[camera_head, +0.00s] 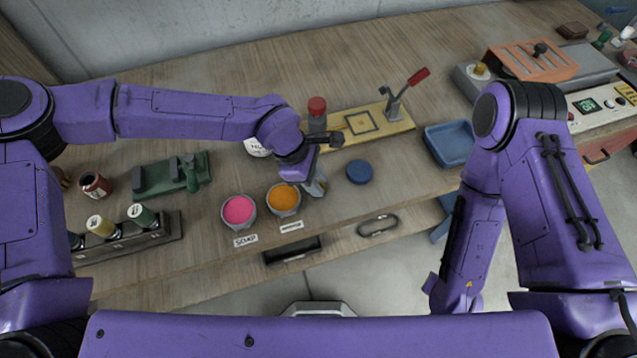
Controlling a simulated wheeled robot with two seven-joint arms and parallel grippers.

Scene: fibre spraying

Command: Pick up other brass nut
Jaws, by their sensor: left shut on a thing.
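My left gripper (316,184) points down beside the right rim of the bowl of orange material (283,199), over the front part of the wooden bench. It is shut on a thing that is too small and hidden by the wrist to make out. I cannot pick out a brass nut clearly anywhere in the head view. My right arm bends down at the right, and its gripper is out of sight.
A pink bowl (239,211) stands left of the orange one. A blue round lid (360,172) lies to the right. Behind are a yellow board (392,126) with a red-handled lever and a blue tray (451,143). A bottle rack (158,232) stands left.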

